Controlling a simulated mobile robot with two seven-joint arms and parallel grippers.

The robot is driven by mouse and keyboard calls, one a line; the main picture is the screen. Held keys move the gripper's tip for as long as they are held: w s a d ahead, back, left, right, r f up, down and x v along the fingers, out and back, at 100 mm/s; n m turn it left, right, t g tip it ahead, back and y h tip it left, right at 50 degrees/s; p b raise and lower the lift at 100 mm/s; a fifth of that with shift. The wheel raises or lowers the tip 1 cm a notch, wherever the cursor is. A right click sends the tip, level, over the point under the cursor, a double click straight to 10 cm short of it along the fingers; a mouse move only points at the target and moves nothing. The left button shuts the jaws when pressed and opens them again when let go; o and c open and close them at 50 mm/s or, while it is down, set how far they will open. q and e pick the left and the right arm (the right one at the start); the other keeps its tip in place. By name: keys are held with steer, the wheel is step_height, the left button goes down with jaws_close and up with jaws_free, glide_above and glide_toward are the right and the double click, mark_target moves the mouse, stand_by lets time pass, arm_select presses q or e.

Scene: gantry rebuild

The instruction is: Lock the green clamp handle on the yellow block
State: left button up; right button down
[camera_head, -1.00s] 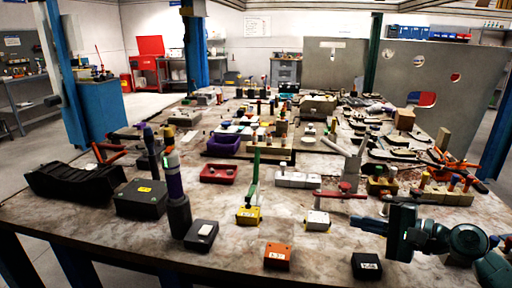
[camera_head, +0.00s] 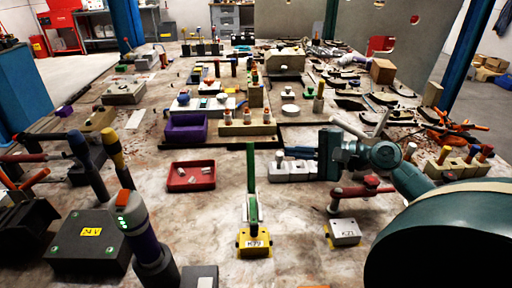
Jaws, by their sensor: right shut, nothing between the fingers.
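The green clamp handle (camera_head: 251,170) stands upright in the camera_head view. It rises from the yellow block (camera_head: 244,251), which is labelled K29 or similar and sits near the front middle of the table. My right gripper (camera_head: 286,153) reaches in from the right with its fingers pointing left. It is shut and empty, to the right of the upper handle, with a visible gap between them. Its depth relative to the handle is hard to judge. My left gripper is not in view.
A white block (camera_head: 345,232) with a red-handled clamp (camera_head: 362,191) stands right of the yellow block. A red tray (camera_head: 190,183) and a purple bin (camera_head: 187,132) lie to the left. A dark box (camera_head: 88,255) is at front left. Bare table surrounds the yellow block.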

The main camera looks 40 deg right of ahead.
mark_target(251, 168)
arm_select(q)
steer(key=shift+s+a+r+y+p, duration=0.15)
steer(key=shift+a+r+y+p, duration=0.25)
steer(key=shift+p, duration=0.95)
arm_select(e)
steer(key=w+a, duration=0.4)
steer(key=a, duration=0.2)
steer(key=shift+w+a, duration=0.2)
steer(key=shift+a, duration=0.15)
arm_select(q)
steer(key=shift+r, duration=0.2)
